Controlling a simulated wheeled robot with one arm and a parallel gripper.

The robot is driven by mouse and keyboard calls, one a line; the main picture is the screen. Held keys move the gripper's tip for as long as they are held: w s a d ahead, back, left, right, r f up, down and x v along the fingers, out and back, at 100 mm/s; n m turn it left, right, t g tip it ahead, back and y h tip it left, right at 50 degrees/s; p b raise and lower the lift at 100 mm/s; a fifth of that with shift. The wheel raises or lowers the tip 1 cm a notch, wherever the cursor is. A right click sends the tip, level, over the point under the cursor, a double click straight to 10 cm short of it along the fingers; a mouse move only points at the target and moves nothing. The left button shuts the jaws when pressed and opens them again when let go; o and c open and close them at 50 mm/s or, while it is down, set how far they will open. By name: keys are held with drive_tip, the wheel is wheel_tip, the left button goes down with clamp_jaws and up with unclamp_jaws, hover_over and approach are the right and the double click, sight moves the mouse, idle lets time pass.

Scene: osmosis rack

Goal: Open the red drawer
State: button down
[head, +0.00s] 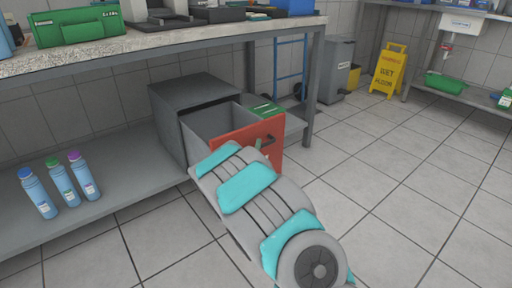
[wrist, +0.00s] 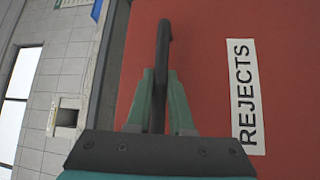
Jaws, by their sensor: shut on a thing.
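The red drawer (head: 232,140) is in a grey cabinet (head: 170,105) on the lower shelf of the bench, in the head view. It stands pulled out, with its grey inner walls showing. In the wrist view its red front (wrist: 210,60) fills most of the picture and bears a "REJECTS" label (wrist: 244,95). A dark bar handle (wrist: 163,50) stands out from the front. My gripper (wrist: 160,85) is shut on this handle, one green finger on each side. In the head view my arm hides the lower part of the drawer front and most of the gripper.
Several capped blue bottles (head: 62,185) stand on the lower shelf (head: 125,210) at the left. A bench leg (head: 315,85) rises right of the drawer. A yellow wet floor sign (head: 389,72) stands further back. The tiled floor (head: 400,190) at the right is clear.

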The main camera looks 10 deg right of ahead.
idle(0.3)
drive_tip(key=c, duration=0.8)
unclamp_jaws()
drive_tip(key=v, duration=0.7)
drive_tip(key=shift+s+a+f, duration=0.1)
drive_tip(key=shift+s, duration=0.3)
